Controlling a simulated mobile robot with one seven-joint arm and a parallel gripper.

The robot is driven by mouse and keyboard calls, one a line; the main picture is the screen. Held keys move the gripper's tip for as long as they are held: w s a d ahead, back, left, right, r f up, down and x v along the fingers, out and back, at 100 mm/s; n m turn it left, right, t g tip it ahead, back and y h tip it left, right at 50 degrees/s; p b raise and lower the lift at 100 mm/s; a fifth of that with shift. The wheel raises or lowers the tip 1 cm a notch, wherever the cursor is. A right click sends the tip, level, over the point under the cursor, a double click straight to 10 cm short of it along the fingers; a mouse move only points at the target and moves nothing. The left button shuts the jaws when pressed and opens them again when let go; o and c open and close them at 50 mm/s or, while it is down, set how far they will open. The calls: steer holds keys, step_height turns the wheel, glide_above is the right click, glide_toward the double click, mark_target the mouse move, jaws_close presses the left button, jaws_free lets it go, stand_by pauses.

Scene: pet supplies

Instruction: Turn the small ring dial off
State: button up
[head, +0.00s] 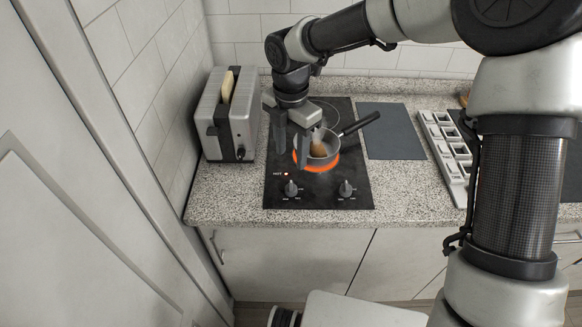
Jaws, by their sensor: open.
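A black cooktop (336,198) is set in the speckled counter, with two dials on its front strip: a left dial (291,188) and a right dial (346,189). Their labels are too small to read, so I cannot tell which one is the small ring's. A front ring (325,166) glows orange under a small pan (330,152) holding something brown. A red light beside the word HOT (286,174) is lit. My gripper (292,152) is open, pointing down above the cooktop's left side, left of the pan and behind the left dial. It holds nothing that I can see.
A toaster (212,135) with bread in its slot stands left of the cooktop. The pan's black handle (361,123) sticks out to the back right. A dark grey board (391,132) and a white compartmented organizer (447,160) lie to the right. The counter's front edge is clear.

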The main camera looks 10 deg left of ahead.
step_height(320, 180, up, 5)
stand_by(0.6)
